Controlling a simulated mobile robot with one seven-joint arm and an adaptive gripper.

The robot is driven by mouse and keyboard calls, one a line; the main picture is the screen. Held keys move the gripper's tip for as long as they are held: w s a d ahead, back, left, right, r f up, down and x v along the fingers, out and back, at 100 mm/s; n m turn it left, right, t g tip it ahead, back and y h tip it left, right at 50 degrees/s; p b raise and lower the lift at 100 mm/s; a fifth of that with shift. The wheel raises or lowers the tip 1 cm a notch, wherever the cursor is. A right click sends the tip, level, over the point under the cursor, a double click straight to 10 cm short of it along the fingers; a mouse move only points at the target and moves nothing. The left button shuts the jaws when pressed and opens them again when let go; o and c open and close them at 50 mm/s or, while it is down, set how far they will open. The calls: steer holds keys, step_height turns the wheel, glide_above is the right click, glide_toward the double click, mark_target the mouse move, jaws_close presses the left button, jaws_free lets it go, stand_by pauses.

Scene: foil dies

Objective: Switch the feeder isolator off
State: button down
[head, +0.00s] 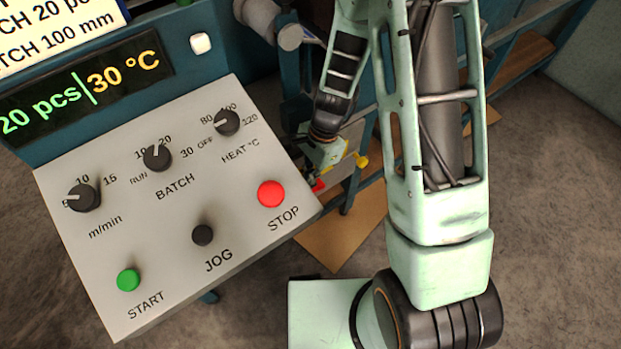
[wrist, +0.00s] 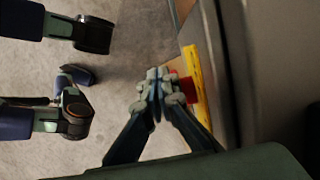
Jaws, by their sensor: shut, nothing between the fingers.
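The isolator appears in the wrist view as a red handle (wrist: 188,89) in front of a yellow plate (wrist: 196,72) on the side of a grey housing. My gripper (wrist: 158,75) is shut and empty, with its fingertips just left of the red handle. Whether they touch it I cannot tell. In the head view my gripper (head: 322,172) is low beside the right edge of the control panel, close to a small red part (head: 318,185). My gripper and the panel hide most of the isolator there, and its handle's setting is not clear.
The sloping grey control panel (head: 230,260) carries knobs, a green START button (head: 128,280), a black JOG button (head: 202,235) and a red STOP button (head: 271,194). A yellow part (head: 361,161) shows right of my gripper. Blue machine frame stands behind; open floor lies right.

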mark_target(315, 186)
steer(key=shift+s+a+f, duration=0.15)
steer(key=shift+a, duration=0.1)
stand_by(0.3)
stand_by(0.4)
steer(key=v, duration=1.2)
